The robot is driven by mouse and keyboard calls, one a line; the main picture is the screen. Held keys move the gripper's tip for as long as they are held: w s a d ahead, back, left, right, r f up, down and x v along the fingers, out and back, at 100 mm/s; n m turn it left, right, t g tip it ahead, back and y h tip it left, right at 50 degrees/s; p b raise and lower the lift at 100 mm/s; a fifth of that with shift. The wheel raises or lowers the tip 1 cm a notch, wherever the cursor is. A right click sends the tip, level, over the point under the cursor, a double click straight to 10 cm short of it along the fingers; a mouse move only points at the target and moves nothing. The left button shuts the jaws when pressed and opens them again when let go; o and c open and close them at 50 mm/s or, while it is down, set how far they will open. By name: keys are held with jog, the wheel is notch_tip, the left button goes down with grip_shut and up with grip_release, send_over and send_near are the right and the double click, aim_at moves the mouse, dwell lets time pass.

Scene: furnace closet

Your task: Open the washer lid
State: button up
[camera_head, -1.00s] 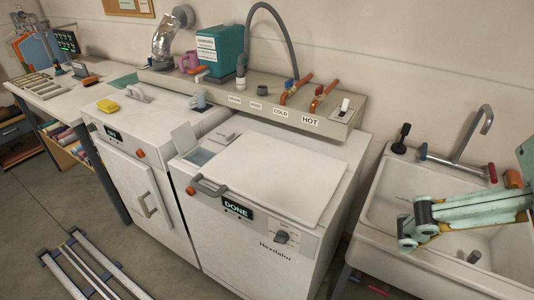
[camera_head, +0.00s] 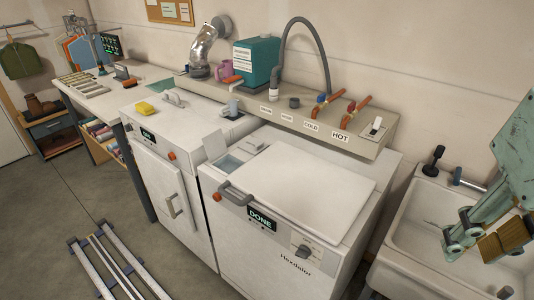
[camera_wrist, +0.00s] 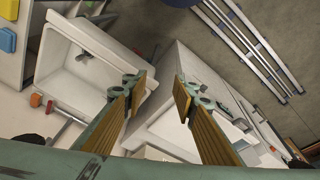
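The white washer (camera_head: 253,250) stands in the middle of the head view, with a DONE display (camera_head: 261,218) and a knob on its front. Its lid (camera_head: 300,190) is a white panel lying flat and shut on top. A grey handle (camera_head: 236,193) sits at the lid's front left. My gripper (camera_head: 478,248) is at the right, above the sink, well apart from the washer. In the wrist view my gripper (camera_wrist: 158,86) has its two wood-coloured finger pads spread, with nothing held. The washer (camera_wrist: 180,120) also shows there, partly hidden by the right finger.
A white sink (camera_head: 410,250) with a tap stands right of the washer. A shelf (camera_head: 285,123) with hot and cold valves, a hose and a teal box (camera_head: 257,62) runs behind. A second machine (camera_head: 172,190) stands left. A rack (camera_head: 110,265) lies on the floor.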

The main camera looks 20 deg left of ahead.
jog(key=w+a+f+n+g+p, duration=0.25)
jog(key=w+a+f, duration=0.2)
jog(key=w, duration=0.35)
jog(key=n+t+p, duration=0.2)
jog(key=n+p, duration=0.8)
jog(key=p, duration=0.1)
send_over(227, 194)
jog(key=s, duration=0.3)
notch_tip(227, 194, down, 12)
jog(key=shift+w+a+f+h, duration=0.1)
jog(key=shift+a+f+h, duration=0.1)
jog(key=shift+a+h, duration=0.2)
jog(key=shift+f, duration=0.15)
jog(key=shift+w+d+f, duration=0.15)
jog(key=shift+w+f, duration=0.25)
jog(key=shift+f, duration=1.8)
jog(key=shift+w+d+f, duration=0.15)
jog(key=shift+w+f, duration=0.3)
jog(key=shift+f, duration=1.75)
jog(key=shift+w+d+f, duration=0.15)
jog(key=shift+w+f, duration=0.25)
jog(key=shift+f, duration=1.8)
